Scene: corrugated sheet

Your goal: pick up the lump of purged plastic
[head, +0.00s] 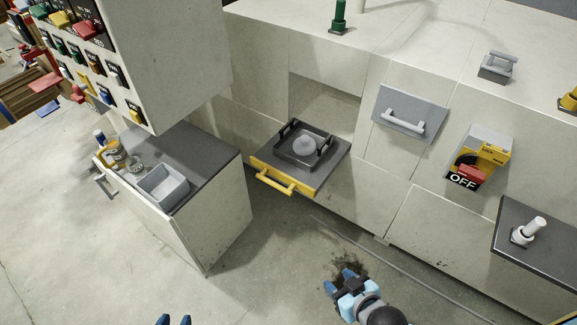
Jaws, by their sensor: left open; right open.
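A rounded grey lump (304,146), which looks like the purged plastic, sits in a dark square tray (283,154) with upright handles. The tray rests on an open grey drawer shelf (329,167) with a yellow handle, out from the pale machine front. My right gripper (340,277) is open and empty, low in front of the drawer and well apart from it. My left gripper (174,320) shows only its blue fingertips at the bottom edge; it is open and far from the lump.
A cabinet (217,165) at left carries a grey bin (163,186) and small jars. A closed grey panel (409,113) with a white handle and a yellow OFF switch box (488,150) are right of the drawer. A dark shelf (540,262) juts out at right. Open floor lies in front.

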